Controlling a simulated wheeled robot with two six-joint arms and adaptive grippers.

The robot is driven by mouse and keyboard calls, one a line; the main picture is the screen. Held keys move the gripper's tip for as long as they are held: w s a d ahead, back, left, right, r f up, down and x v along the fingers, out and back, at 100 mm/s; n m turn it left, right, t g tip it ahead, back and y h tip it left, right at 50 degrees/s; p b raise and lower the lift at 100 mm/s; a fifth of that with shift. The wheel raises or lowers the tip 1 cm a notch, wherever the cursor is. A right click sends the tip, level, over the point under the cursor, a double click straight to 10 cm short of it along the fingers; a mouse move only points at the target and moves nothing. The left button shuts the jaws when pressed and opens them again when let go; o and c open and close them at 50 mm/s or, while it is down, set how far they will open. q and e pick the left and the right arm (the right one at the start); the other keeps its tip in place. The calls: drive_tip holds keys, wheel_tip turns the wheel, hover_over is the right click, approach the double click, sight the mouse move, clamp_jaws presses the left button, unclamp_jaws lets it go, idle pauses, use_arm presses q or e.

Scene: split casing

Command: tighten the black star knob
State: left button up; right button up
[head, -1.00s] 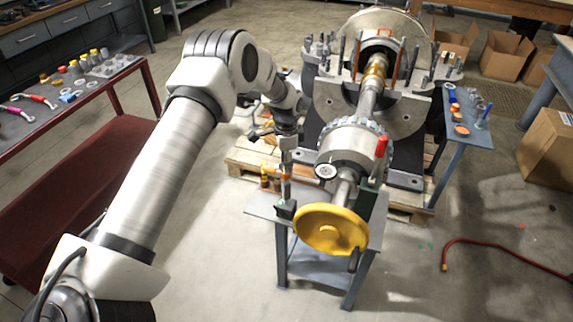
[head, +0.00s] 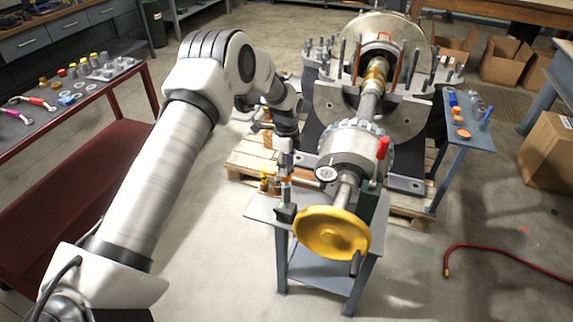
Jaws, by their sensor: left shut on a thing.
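My left gripper (head: 284,146) reaches in from the left to the top of a slim upright post (head: 285,190). The post stands on a black base (head: 286,213) on a small grey table (head: 262,207). The gripper is shut at the post's upper end. The black star knob is not clear to see there; the jaws seem to cover it. A round dial gauge (head: 326,173) is to the right of the post, in front of the machine's grey chuck. My right gripper is not in view.
A yellow handwheel (head: 332,233) and a red-handled lever (head: 383,148) are close on the right. The large flanged casing (head: 408,112) stands behind. A red cart (head: 95,172) is at left. A red hose (head: 505,252) lies on the floor at right.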

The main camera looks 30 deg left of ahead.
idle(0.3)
use_arm(q)
drive_tip(key=o, duration=1.2)
drive_tip(key=shift+c, duration=0.2)
drive_tip(key=shift+r, duration=0.1)
wheel_tip(320, 180, up, 12)
